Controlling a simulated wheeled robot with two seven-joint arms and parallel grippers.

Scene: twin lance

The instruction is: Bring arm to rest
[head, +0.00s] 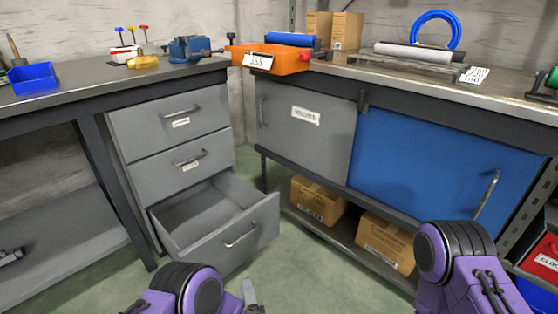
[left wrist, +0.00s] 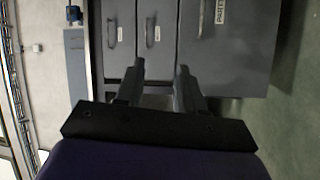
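My left gripper (left wrist: 160,70) is open in the left wrist view, with its two dark fingers apart and nothing visible between them. The grey drawer cabinet (left wrist: 152,28) lies beyond the fingertips, turned sideways in this view. In the head view, a grey piece of what looks like my left gripper (head: 250,297) shows at the bottom edge, in front of the open bottom drawer (head: 265,222). My left arm is at the bottom left of centre. My right arm is at the lower right, and its gripper is out of view.
The open drawer juts into the floor space and looks empty. Two upper drawers (head: 170,117) are shut. A workbench with a blue sliding door (head: 425,160) stands right, with cardboard boxes (head: 318,200) below. An orange bin (head: 285,66) sits on top. Some green floor is clear.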

